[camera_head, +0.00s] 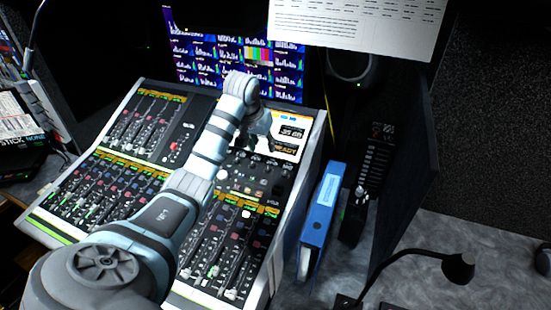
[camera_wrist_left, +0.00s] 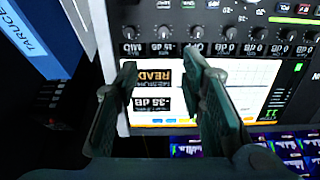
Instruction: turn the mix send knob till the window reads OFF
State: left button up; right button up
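The window (camera_head: 288,134) on the sloped mixing console reads "-35 dB" with "READY" below it. It shows upside down in the left wrist view (camera_wrist_left: 157,88). A row of dark knobs with small captions runs beside the window in the left wrist view, including one knob (camera_wrist_left: 163,32) and its neighbour (camera_wrist_left: 196,32). I cannot tell which is the mix send knob. My left gripper (camera_head: 262,142) is over the console at the window's left edge. In the left wrist view its two fingers (camera_wrist_left: 161,62) are apart, with no knob visibly held between them. My right gripper is not in view.
My left arm covers the middle of the console (camera_head: 95,200), which has several faders and buttons. A blue binder (camera_head: 322,207) stands close to its right side. A monitor with meters (camera_head: 205,62) is behind, and a desk microphone (camera_head: 458,268) is at lower right.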

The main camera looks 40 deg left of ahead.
pick_arm(q)
jog(key=w+f, duration=0.1)
jog(key=b, duration=0.2)
send_over(268, 168)
jog(key=s, duration=0.3)
jog(key=f, duration=0.7)
jog(key=shift+d, duration=0.3)
jog(key=x, duration=0.2)
jog(key=b+x, duration=0.1)
jog(key=x, duration=0.2)
jog(key=shift+w+f, duration=0.1)
jog(key=shift+w, duration=0.35)
jog(key=shift+w+f, duration=0.1)
jog(key=shift+s+r, duration=0.2)
jog(key=shift+s, duration=0.05)
jog(key=shift+c, duration=0.7)
grip_shut()
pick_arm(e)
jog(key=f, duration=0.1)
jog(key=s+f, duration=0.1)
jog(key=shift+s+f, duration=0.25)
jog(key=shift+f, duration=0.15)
